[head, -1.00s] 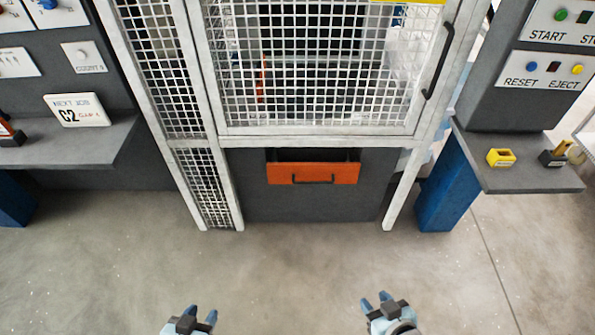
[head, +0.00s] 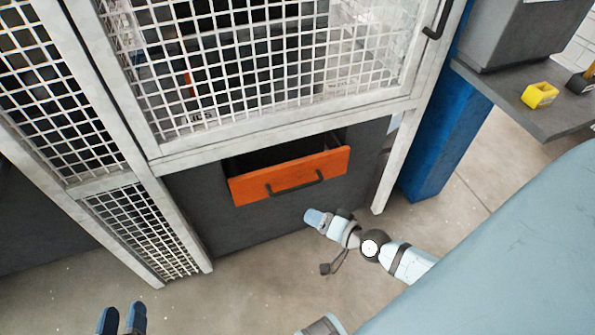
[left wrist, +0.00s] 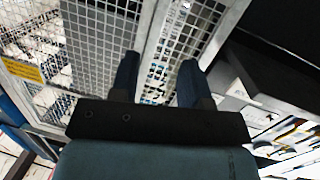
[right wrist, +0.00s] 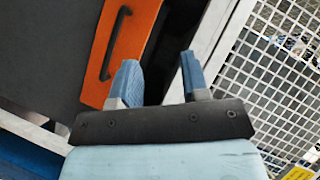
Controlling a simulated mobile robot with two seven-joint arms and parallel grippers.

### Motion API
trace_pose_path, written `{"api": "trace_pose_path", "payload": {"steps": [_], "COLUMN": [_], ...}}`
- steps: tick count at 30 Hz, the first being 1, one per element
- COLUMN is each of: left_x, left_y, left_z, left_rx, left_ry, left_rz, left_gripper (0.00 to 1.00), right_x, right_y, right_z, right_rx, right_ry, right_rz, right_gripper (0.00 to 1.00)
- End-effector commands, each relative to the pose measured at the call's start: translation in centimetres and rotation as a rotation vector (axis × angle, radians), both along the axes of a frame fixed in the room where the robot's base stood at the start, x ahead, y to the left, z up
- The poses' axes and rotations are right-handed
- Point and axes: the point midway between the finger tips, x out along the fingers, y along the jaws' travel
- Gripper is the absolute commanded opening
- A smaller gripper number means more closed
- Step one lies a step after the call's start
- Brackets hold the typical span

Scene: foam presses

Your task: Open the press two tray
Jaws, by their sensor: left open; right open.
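The press tray has an orange front (head: 238,190) with a dark bar handle (head: 294,187), low on the grey press body below the mesh guard. A dark recess shows behind the top edge of the front. In the right wrist view the tray front (right wrist: 143,25) and handle (right wrist: 113,42) are at upper left. My right gripper (head: 319,218) is just below and right of the tray front, open and empty, apart from the handle; its fingers (right wrist: 160,80) show beside the orange front. My left gripper (head: 122,318) is open and empty at the lower left, far from the tray; its fingers also show in the left wrist view (left wrist: 157,82).
The white-framed mesh guard door (head: 270,70) with a black handle (head: 440,20) is above the tray. A blue post (head: 440,150) carries a grey shelf (head: 510,105) with a yellow block (head: 539,95). Floor in front of the press is free.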

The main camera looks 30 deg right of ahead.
Motion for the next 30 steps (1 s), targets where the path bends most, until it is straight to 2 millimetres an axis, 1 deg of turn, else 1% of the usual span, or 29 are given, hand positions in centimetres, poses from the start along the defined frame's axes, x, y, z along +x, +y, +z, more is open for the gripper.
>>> {"api": "trace_pose_path", "payload": {"steps": [1,3,6,9,12,15,20,23,30], "left_x": [0.1,0.1,-0.1,-0.2,-0.4,-0.6,-0.6,-0.6,-0.5], "left_y": [-0.4,-0.8,-1.3,-1.6,-1.8,-1.9,-1.9,-1.8,-1.7], "left_z": [-2.5,-3.0,-3.5,-3.7,-3.6,-3.4,-3.2,-3.4,-3.8], "left_rx": [-0.021,-0.050,-0.088,-0.116,-0.138,-0.149,-0.148,-0.139,-0.133], "left_ry": [-0.031,-0.071,-0.120,-0.158,-0.184,-0.197,-0.194,-0.180,-0.173], "left_rz": [-0.008,-0.019,-0.034,-0.046,-0.055,-0.059,-0.059,-0.056,-0.053], "left_gripper": [0.43,0.43,0.43,0.43,0.43,0.43,0.43,0.43,0.43], "right_x": [0.9,1.9,3.3,4.4,5.1,5.5,6.5,7.9,12.6], "right_y": [-1.3,-3.0,-5.3,-7.1,-8.4,-9.2,-9.3,-9.1,-8.2], "right_z": [-3.7,-5.6,-8.0,-9.5,-10.4,-10.8,-10.7,-10.8,-11.9], "right_rx": [0.067,0.177,0.316,0.426,0.502,0.545,0.563,0.563,0.562], "right_ry": [0.003,0.014,0.027,0.037,0.045,0.049,0.049,0.049,0.049], "right_rz": [-0.035,-0.090,-0.161,-0.220,-0.261,-0.286,-0.296,-0.296,-0.294], "right_gripper": [0.42,0.42,0.42,0.42,0.42,0.42,0.42,0.42,0.42]}}
